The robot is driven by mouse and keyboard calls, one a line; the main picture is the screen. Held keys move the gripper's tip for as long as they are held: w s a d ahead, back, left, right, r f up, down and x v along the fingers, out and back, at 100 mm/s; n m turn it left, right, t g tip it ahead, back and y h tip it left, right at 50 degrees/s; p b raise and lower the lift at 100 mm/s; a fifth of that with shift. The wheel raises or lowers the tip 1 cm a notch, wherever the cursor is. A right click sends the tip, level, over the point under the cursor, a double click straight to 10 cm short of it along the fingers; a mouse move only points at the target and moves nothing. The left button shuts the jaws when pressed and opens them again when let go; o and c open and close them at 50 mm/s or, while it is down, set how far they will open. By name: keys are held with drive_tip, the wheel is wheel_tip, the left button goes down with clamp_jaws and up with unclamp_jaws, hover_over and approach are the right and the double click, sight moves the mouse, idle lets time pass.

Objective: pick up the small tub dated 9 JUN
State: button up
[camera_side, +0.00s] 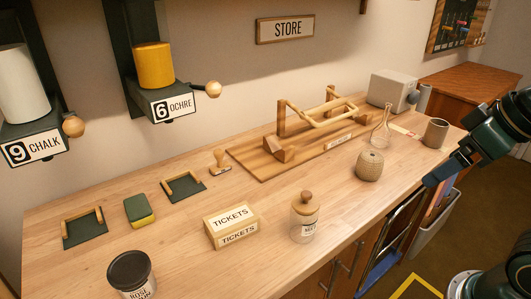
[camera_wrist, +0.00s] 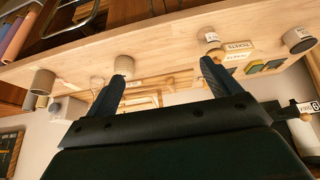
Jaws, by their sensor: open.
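No label reading 9 JUN is legible in either view. A tub with a black lid (camera_side: 131,274) stands at the front left of the bench, its label starting with ROSE and cut by the picture's bottom edge. It also shows in the wrist view (camera_wrist: 299,38). A glass jar with a wooden knobbed lid (camera_side: 304,219) stands right of the ticket box; its label is too small to read. My gripper (camera_wrist: 162,72) is open and empty, its two fingers apart. In the side view my gripper (camera_side: 432,179) is at the bench's right front edge, away from both containers.
The ticket box (camera_side: 232,226), woven pot (camera_side: 369,166), glass flask (camera_side: 381,138) and grey mug (camera_side: 435,133) stand on the bench. A wooden rack (camera_side: 300,141) lies behind. CHALK (camera_side: 30,148) and OCHRE (camera_side: 172,106) dispensers hang above. Bare wood lies between the jar and woven pot.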

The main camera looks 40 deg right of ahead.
drive_tip(key=w+a+r+n, duration=0.1)
drive_tip(key=w+a+r, duration=0.15)
drive_tip(key=w, duration=0.25)
drive_tip(key=w+a+r+n, duration=0.1)
drive_tip(key=w+a+r, duration=0.15)
drive_tip(key=w, duration=0.25)
drive_tip(key=n+g+y, duration=0.2)
drive_tip(key=n, duration=0.2)
hover_over(129, 268)
drive_tip(key=s+d, duration=0.3)
drive_tip(key=s, duration=0.1)
wheel_tip(129, 268, down, 10)
drive_tip(key=shift+s+a+r, duration=0.2)
drive_tip(key=shift+x, duration=4.3)
